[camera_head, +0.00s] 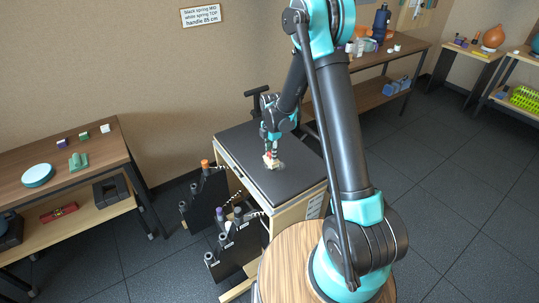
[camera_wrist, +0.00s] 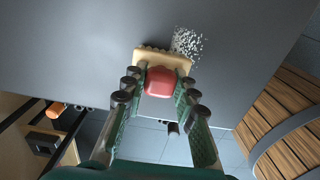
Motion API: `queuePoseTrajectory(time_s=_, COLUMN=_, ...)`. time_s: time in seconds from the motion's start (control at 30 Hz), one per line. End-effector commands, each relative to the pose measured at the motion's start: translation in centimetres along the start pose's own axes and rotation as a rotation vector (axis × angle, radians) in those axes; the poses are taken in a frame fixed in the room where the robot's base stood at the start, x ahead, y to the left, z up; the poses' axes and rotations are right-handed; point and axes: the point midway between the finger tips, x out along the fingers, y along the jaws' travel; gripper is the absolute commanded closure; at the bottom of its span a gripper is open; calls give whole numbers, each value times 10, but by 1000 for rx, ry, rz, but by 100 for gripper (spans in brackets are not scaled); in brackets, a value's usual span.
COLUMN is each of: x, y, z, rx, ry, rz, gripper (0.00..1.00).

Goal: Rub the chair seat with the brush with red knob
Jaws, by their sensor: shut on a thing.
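The chair seat (camera_head: 292,178) is a flat dark grey pad on a wooden frame in the middle of the head view. It fills much of the wrist view as a grey surface (camera_wrist: 80,45). My gripper (camera_head: 270,152) is over the seat, shut on the brush (camera_head: 273,164). In the wrist view, the fingers of my gripper (camera_wrist: 160,92) stand on either side of the red knob (camera_wrist: 160,82). The pale tan brush body (camera_wrist: 150,57) lies beyond the knob, at or close to the seat surface. White speckles (camera_wrist: 187,42) lie on the seat beside the brush. Exact contact is unclear.
Black stepped racks (camera_head: 228,245) with springs stand at the chair's left front. A round wooden top (camera_head: 283,262) is near my base. A left table (camera_head: 95,150) holds a light blue disc (camera_head: 38,175). Another table (camera_head: 400,55) stands at the back right. A sign (camera_head: 201,16) hangs on the wall.

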Motion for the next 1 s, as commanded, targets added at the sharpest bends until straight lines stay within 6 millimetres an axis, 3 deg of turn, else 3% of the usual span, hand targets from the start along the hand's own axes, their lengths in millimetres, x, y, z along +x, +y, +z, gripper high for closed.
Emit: queuePoseTrajectory(time_s=1.0, x=6, y=0, z=0, rx=0, ry=0, rz=0, gripper=100)
